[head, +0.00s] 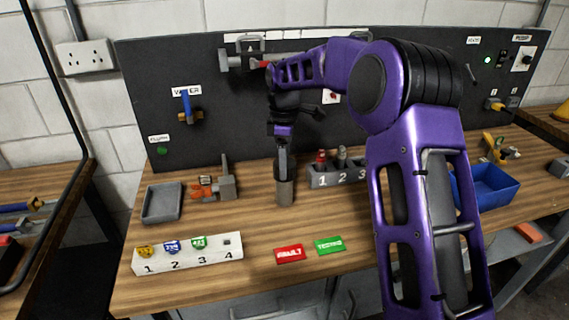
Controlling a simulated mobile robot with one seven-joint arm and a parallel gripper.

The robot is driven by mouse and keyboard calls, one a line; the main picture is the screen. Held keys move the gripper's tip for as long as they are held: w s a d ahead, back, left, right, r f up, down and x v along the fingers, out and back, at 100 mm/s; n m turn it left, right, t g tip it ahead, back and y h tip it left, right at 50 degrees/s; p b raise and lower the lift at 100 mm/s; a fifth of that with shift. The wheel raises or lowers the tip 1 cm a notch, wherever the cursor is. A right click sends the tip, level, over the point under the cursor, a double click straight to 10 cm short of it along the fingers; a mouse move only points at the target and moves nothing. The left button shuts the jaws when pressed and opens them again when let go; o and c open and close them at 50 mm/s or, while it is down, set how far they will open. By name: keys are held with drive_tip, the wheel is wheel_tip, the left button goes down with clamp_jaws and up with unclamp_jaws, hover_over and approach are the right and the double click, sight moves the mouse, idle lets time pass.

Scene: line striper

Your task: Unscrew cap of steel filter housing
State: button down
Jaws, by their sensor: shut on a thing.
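A grey steel cylinder, which looks like the filter housing (285,193), stands upright on the wooden bench near the middle. My gripper (283,172) points straight down onto its top end. The fingers are shut at the housing's top, where the cap is. The cap itself is mostly hidden by the fingers, so I cannot tell how far it is turned or whether it sits apart from the body.
Right of the housing is a grey numbered rack (323,180) with several upright parts. Left are a small vise (225,188) and a grey tray (162,203). In front lie a white numbered block (189,258), a red label (290,254) and a green label (329,245). A blue bin (487,188) sits right.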

drive_tip(key=shift+r, duration=0.65)
drive_tip(key=shift+r, duration=0.1)
drive_tip(key=shift+r, duration=2.45)
drive_tip(key=s+d+f+b, duration=0.3)
drive_tip(key=d, duration=0.8)
drive_tip(key=s+d+f+b, duration=0.2)
drive_tip(key=s+d+b, duration=0.1)
drive_tip(key=d, duration=0.8)
drive_tip(key=shift+s+d+f+b, duration=0.15)
drive_tip(key=shift+f+b, duration=0.1)
drive_tip(key=shift+f, duration=1.45)
drive_tip(key=shift+s+d+f+b, duration=0.1)
drive_tip(key=shift+s+f+b, duration=0.15)
drive_tip(key=shift+f, duration=1.5)
drive_tip(key=shift+s+d+f+b, duration=0.15)
drive_tip(key=shift+f+b, duration=0.15)
drive_tip(key=shift+f, duration=1.4)
